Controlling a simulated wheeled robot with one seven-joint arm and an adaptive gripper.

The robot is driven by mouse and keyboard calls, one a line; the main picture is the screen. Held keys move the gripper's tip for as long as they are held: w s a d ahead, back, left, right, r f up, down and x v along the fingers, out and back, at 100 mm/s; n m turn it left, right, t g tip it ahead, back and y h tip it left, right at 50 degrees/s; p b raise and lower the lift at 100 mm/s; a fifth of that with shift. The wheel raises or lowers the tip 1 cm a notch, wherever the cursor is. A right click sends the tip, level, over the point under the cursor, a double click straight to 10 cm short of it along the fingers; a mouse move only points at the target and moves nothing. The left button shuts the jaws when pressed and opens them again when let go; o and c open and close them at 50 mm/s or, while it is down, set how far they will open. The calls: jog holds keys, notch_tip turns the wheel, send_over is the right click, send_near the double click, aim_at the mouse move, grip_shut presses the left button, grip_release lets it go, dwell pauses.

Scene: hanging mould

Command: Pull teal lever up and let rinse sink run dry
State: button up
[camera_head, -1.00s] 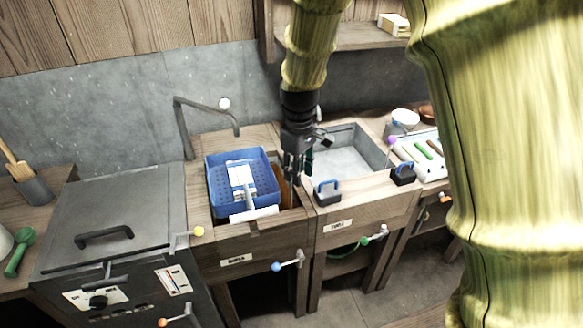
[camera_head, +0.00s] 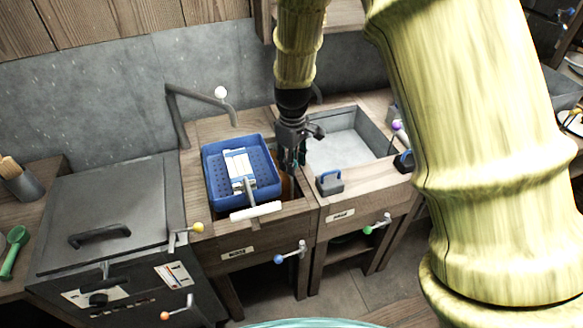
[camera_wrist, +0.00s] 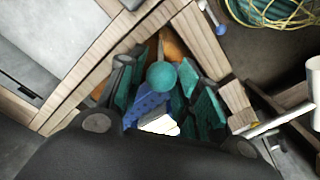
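A teal ball (camera_wrist: 161,76), which looks like the lever's knob, shows between my gripper's teal-padded fingers in the wrist view. My gripper (camera_wrist: 163,100) looks open around it, with gaps at the sides. In the head view my gripper (camera_head: 291,164) points down at the right end of the left sink (camera_head: 300,207), near the wall between the two sinks. The lever itself is hidden there. A blue perforated basket (camera_head: 211,192) fills most of the left sink and hides its water. I cannot read for certain which sink is the rinse sink.
The right sink (camera_head: 345,150) holds no visible objects. A blue-handled block (camera_head: 330,183) stands on the counter just right of my gripper. A blue-knobbed lever (camera_head: 278,259) and a green-knobbed one (camera_head: 368,230) project in front. A grey lidded unit (camera_head: 110,215) stands left.

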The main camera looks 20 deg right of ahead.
jog(key=shift+f+p, duration=0.3)
jog(key=shift+f, duration=1.6)
